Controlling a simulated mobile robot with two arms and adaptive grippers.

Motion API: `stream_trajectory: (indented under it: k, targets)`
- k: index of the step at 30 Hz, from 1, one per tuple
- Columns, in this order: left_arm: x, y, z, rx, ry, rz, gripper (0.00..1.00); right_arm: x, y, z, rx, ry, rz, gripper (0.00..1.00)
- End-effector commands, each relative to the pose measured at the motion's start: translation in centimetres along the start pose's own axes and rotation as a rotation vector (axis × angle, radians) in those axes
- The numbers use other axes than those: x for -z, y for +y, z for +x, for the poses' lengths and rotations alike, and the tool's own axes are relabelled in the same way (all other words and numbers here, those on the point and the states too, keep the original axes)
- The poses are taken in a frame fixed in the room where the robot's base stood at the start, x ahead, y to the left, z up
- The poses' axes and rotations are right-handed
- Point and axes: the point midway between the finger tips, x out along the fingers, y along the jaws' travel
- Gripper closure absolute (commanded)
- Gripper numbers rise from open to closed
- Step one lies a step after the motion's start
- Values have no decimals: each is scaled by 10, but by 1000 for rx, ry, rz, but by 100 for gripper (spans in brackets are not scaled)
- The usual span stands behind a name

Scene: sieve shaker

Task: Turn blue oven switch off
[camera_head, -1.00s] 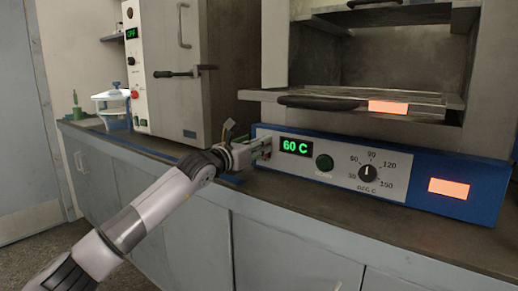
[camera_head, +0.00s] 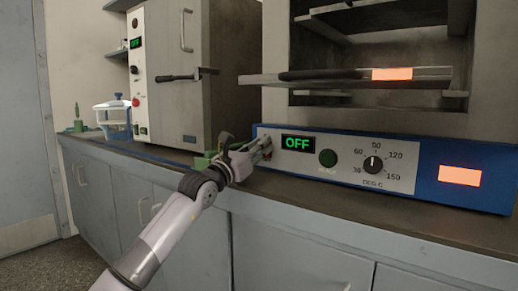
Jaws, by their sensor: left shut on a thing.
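The blue oven (camera_head: 430,172) stands on the bench at the right, with a blue frame around a pale control panel. Its display (camera_head: 298,143) reads OFF in green. My left gripper (camera_head: 262,149) is at the left end of this panel, left of the display. It is shut on the oven switch, which the fingers mostly hide; a small dark red patch shows just below them. My right gripper is not in view.
A shelf with a dark handle (camera_head: 320,75) juts out above.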

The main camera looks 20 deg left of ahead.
Motion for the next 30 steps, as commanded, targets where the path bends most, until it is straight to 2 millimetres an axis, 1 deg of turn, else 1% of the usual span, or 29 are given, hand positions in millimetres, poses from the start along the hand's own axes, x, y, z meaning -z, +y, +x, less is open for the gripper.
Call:
stream_trajectory:
  k: [1,10,20,23,26,30]
  targets:
    - [-1,0,0,0,-2,2,78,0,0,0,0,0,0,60]
    - [0,0,0,0,0,1,58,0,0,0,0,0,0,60]
    - [0,0,-2,0,1,0,58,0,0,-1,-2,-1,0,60]
    - [2,0,-8,1,3,-2,58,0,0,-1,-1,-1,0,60]
    - [2,0,-21,1,2,-1,58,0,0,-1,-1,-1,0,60]
    - [2,0,-48,1,2,-1,58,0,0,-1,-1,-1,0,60]
